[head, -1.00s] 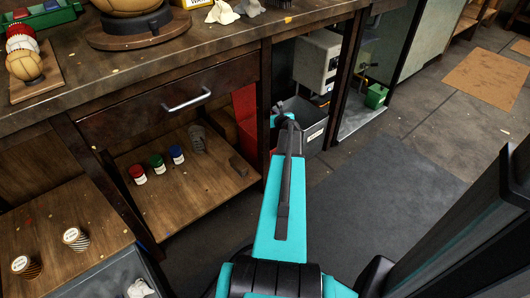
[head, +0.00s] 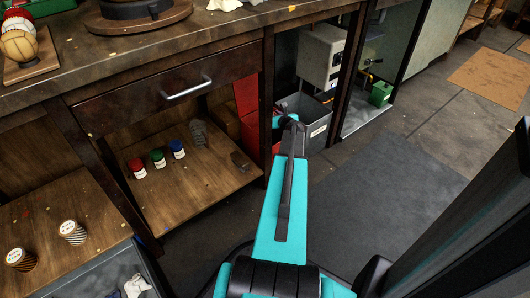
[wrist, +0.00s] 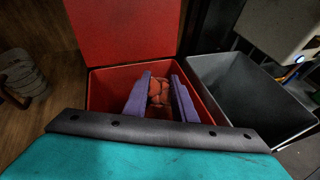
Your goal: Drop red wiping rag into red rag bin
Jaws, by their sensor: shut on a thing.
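The red rag bin (wrist: 104,92) stands open with its red lid (wrist: 122,30) tipped up at the back. In the head view its lid (head: 246,96) shows under the bench, partly hidden by a bench leg and my arm. In the wrist view my gripper (wrist: 160,80) has its purple fingers shut on the crumpled red wiping rag (wrist: 159,94). The rag and fingers appear within the outline of the bin's mouth; how deep they are I cannot tell. The fingers are hidden behind my arm in the head view.
A grey open bin (wrist: 250,95) stands just right of the red bin. A wooden shelf (head: 180,200) to the left holds small red, green and blue jars (head: 158,158). The bench edge (head: 225,52) overhangs the bins. Floor with a dark mat (head: 370,200) is clear on the right.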

